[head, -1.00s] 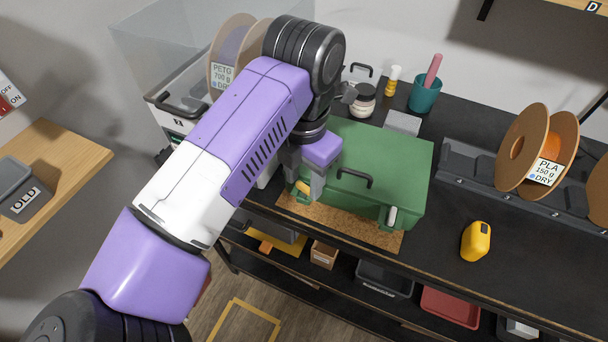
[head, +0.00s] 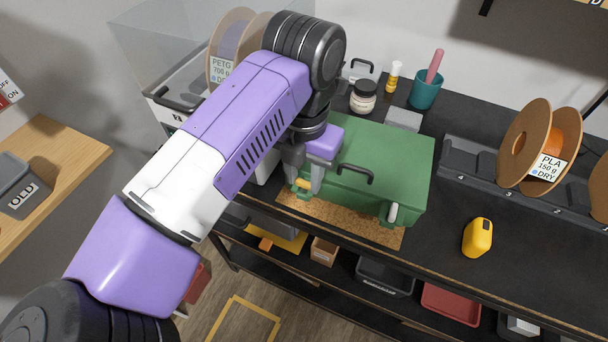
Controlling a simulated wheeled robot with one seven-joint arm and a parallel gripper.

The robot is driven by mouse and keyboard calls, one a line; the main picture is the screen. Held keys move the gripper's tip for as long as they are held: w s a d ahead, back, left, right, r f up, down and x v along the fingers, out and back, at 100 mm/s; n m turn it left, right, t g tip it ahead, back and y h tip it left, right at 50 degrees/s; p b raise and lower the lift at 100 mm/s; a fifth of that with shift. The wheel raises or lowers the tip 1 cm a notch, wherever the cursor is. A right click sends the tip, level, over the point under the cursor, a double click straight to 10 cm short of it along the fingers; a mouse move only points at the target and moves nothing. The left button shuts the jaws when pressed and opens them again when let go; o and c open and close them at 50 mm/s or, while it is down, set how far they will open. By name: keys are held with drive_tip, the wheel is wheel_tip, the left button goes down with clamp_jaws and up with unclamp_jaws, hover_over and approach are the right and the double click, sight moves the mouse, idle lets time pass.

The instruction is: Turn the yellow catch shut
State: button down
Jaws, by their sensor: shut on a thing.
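The green case (head: 385,160) stands on a cork mat (head: 345,226) on the black bench, its lid down and its black handle (head: 356,173) on top. The yellow catch (head: 303,184) is at the left end of the case's front, partly hidden by my gripper. My gripper (head: 306,187) points down at that catch and is shut on it. The exact angle of the catch is too small to tell. A white catch (head: 392,213) shows at the right end of the case's front.
A yellow device (head: 477,238) lies right of the case on otherwise clear bench. A spool marked PLA (head: 522,145) stands on a rail at the right. A white jar (head: 363,97) and a teal cup (head: 425,94) stand behind the case.

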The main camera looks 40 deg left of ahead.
sight(304, 181)
drive_tip(key=shift+n, duration=0.6)
drive_tip(key=c, duration=1.3)
unclamp_jaws()
drive_tip(key=shift+r+b, duration=0.8)
drive_tip(key=shift+r, duration=3.15)
